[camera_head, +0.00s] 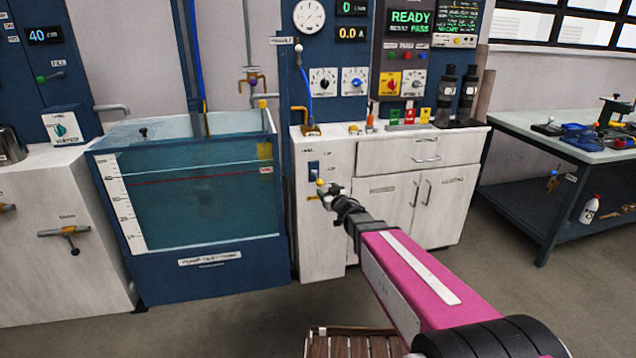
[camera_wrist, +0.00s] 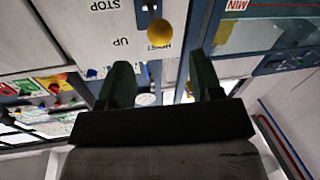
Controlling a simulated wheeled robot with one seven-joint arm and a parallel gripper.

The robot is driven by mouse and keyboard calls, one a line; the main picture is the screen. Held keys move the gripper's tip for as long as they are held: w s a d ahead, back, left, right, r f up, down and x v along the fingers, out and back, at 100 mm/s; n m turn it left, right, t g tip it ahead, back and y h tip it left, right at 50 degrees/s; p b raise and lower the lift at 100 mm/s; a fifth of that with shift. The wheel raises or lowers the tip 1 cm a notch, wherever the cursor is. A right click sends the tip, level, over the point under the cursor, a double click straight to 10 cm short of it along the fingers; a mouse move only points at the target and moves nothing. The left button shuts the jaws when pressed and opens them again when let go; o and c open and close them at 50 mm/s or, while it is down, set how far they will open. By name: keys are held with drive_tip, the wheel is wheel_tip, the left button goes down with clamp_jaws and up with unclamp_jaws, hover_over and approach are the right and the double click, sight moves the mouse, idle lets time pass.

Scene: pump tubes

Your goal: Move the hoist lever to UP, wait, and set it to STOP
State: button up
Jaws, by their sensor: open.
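The hoist lever's yellow ball knob (camera_wrist: 160,34) shows in the wrist view, which is upside down. It sits level with the UP label (camera_wrist: 121,42) and beside the HOIST label; the STOP label (camera_wrist: 106,5) is nearer the picture's top. The knob sticks out from the panel, so I cannot tell which setting the lever is at. My gripper (camera_wrist: 163,76) is open and empty, its two dark green fingers spread with the knob ahead, between their lines. In the head view, my gripper (camera_head: 330,189) is by the yellow knob (camera_head: 320,182) on the white cabinet's front.
A water tank (camera_head: 215,257) stands left of the cabinet (camera_head: 382,197). Gauges and a READY display (camera_head: 410,22) are above. A workbench (camera_head: 530,122) stands at right. The floor before the cabinet holds a wooden slatted platform (camera_head: 350,345).

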sight(320, 183)
drive_tip(key=x, duration=0.9)
drive_tip(key=shift+w+a, duration=0.1)
drive_tip(key=shift+w, duration=0.1)
drive_tip(key=shift+c, duration=0.2)
clamp_jaws()
